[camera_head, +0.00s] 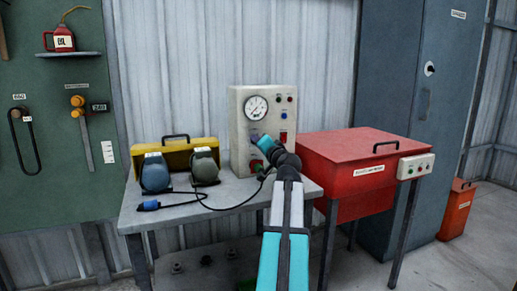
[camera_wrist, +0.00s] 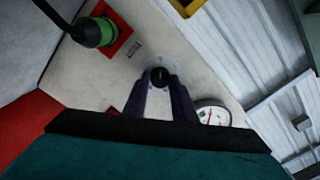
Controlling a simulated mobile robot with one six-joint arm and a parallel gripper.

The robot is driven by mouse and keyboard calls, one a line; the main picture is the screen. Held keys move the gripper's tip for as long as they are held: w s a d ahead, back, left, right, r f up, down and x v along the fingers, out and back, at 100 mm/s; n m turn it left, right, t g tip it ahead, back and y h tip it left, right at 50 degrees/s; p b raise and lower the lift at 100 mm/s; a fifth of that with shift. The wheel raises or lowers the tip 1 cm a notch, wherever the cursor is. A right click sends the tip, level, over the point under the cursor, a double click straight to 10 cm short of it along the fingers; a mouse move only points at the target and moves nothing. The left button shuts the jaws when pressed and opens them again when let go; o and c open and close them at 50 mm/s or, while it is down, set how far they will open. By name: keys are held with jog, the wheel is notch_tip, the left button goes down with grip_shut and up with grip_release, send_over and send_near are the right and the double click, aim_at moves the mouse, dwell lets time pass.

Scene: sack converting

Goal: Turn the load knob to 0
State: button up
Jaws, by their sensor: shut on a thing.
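The load knob (camera_wrist: 160,74) is a small round black knob on the pale face of the control box (camera_wrist: 190,62). My gripper (camera_wrist: 158,84) is shut on it, with one dark finger on either side. A light mark shows on the knob, but its setting is too small to read. In the head view the control box (camera_head: 238,108) stands at the back of the grey bench, and my arm reaches to its lower front. My gripper (camera_head: 257,140) and wrist hide the knob there.
A dial gauge (camera_wrist: 213,114) sits beside the knob. On the bench, two grinder-like motors (camera_head: 155,173) and a cable (camera_head: 225,208) lie left. A red chest (camera_head: 335,178) stands right.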

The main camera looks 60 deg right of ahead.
jog(key=shift+a, duration=0.1)
dwell(0.3)
jog(key=o, duration=1)
jog(key=shift+o, duration=0.2)
jog(key=p+v, duration=0.2)
jog(key=v, duration=1.1)
jog(key=shift+s+a, duration=0.25)
